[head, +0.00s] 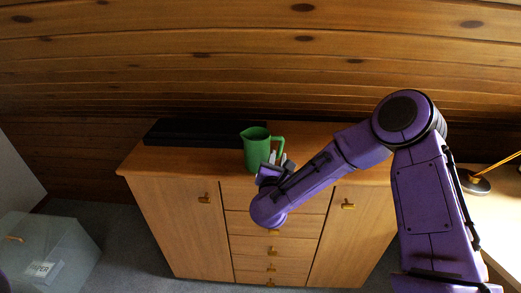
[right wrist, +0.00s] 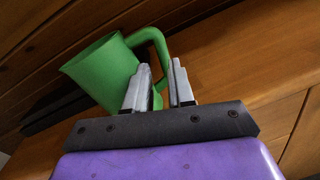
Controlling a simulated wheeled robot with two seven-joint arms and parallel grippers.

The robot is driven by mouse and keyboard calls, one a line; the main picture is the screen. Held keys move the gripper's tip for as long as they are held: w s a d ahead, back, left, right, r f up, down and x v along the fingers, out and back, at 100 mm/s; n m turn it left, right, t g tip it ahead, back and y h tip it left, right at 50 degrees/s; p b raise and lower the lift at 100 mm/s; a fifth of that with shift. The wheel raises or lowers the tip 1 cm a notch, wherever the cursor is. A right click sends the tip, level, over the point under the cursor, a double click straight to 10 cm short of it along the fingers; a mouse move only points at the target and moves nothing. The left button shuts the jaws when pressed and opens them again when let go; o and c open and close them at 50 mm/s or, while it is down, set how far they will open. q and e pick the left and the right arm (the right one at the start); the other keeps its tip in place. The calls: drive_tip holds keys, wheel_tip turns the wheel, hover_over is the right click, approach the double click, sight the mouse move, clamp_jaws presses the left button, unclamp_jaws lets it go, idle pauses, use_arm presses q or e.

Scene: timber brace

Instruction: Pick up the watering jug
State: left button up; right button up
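The green watering jug (head: 256,148) stands upright on top of the wooden cabinet, near its front edge, with its handle to the right. In the right wrist view the jug (right wrist: 101,72) shows at the upper left, its handle (right wrist: 156,42) curving down toward the gap between my fingers. My right gripper (right wrist: 161,85) is open, its two grey fingers either side of the lower handle, with a gap showing between them. Whether a finger touches the handle I cannot tell. In the head view my right gripper (head: 273,160) is at the jug's right side. My left gripper is not in view.
The cabinet (head: 182,200) has doors and drawers with brass pulls. A flat black object (head: 190,134) lies behind the jug to the left, by the plank wall. A grey box (head: 45,255) stands at the lower left. A lamp base (head: 474,182) sits at the right.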

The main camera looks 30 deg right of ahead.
sight(280, 148)
drive_tip(key=p+x, duration=0.1)
drive_tip(key=x, duration=0.3)
drive_tip(key=shift+w+d, duration=0.15)
drive_tip(key=shift+d, duration=0.05)
drive_tip(key=shift+r, duration=0.1)
clamp_jaws()
idle(1.0)
